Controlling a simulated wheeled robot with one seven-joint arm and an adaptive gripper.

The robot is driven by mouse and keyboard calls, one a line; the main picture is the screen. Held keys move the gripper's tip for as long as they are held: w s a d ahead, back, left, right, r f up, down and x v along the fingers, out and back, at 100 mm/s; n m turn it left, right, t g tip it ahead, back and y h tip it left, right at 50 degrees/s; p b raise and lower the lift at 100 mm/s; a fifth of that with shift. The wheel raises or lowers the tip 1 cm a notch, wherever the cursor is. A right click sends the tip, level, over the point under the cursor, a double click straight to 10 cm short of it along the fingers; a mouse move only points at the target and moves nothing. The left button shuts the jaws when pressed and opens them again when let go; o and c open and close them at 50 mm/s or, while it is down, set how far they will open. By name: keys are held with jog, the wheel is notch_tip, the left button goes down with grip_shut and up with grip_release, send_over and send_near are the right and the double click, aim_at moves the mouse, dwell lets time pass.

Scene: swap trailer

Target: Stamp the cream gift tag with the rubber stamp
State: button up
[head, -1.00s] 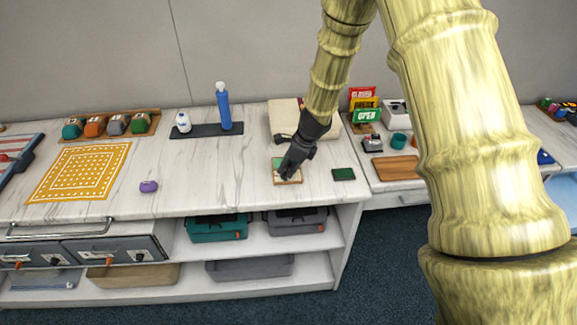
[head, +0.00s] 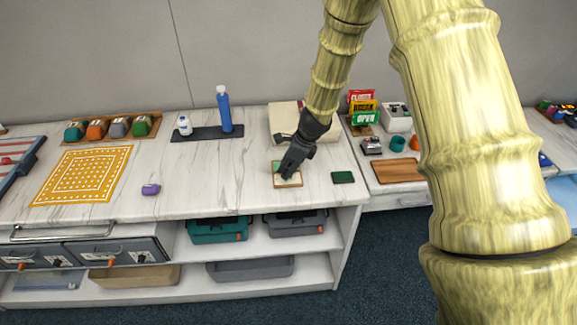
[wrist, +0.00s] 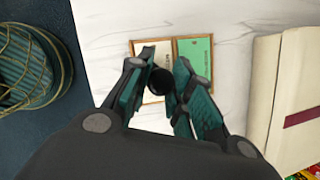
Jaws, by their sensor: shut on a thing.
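My gripper (head: 287,174) points down over a small wood-framed tray (wrist: 174,69) on the white marbled counter. In the wrist view its teal-padded fingers (wrist: 159,82) are closed around a dark round-topped rubber stamp (wrist: 161,80). The cream gift tag (wrist: 149,53) lies in the left part of the tray, and a green card (wrist: 195,53) lies in the right part. The stamp is over the cream tag's right side. Whether its face touches the tag is hidden. In the head view the gripper covers part of the tray (head: 288,186).
A dark green block (head: 343,177) lies right of the tray. A cream box or book (head: 284,122) lies behind it. A blue bottle (head: 223,110) and a white bottle (head: 184,125) stand on a dark mat. The counter left of the tray is clear up to a purple item (head: 151,189).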

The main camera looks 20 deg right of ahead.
jog(key=shift+r+p, duration=2.35)
jog(key=shift+r, duration=0.25)
